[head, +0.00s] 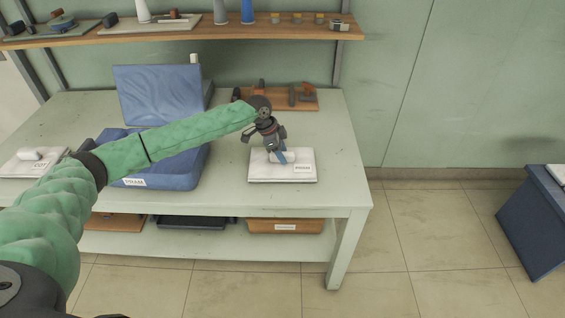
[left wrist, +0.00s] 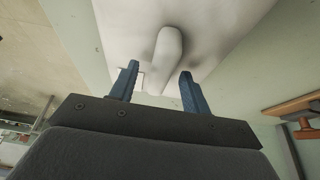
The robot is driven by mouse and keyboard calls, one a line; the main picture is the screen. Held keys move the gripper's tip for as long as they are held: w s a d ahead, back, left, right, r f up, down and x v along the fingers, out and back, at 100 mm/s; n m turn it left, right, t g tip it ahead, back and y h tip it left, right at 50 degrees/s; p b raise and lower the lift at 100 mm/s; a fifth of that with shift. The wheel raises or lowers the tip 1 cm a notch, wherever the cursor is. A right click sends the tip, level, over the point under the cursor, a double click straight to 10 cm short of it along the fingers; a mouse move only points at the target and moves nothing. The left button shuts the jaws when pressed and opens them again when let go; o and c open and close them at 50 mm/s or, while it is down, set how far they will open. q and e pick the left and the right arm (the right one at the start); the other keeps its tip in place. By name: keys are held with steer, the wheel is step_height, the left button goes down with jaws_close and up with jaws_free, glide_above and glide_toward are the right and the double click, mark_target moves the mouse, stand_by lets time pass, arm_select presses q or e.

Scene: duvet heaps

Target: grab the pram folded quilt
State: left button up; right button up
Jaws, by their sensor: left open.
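A white, flat folded piece (head: 302,174) lies near the right end of the table, with a small label at its front right; the tiny text is hard to read and may say PRAM. A rounded white grip (left wrist: 168,45) stands up from its top. My left gripper (head: 281,157) is above this white piece, pointing down, its blue fingers open. In the left wrist view the gripper (left wrist: 158,71) has the grip in line between its fingertips; I cannot tell whether they touch it. My right gripper is not in view.
A blue open case (head: 185,172), its front label reading PRAM, stands mid-table, partly behind my left arm. Another white piece (head: 22,170) lies at the left. An orange-brown rack (head: 305,104) is behind the gripper.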

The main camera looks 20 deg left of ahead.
arm_select(q)
steer(key=shift+d+f, duration=0.1)
steer(key=shift+f, duration=0.3)
steer(key=shift+f+p, duration=0.15)
steer(key=shift+p, duration=0.15)
steer(key=shift+w, duration=0.1)
jaws_close()
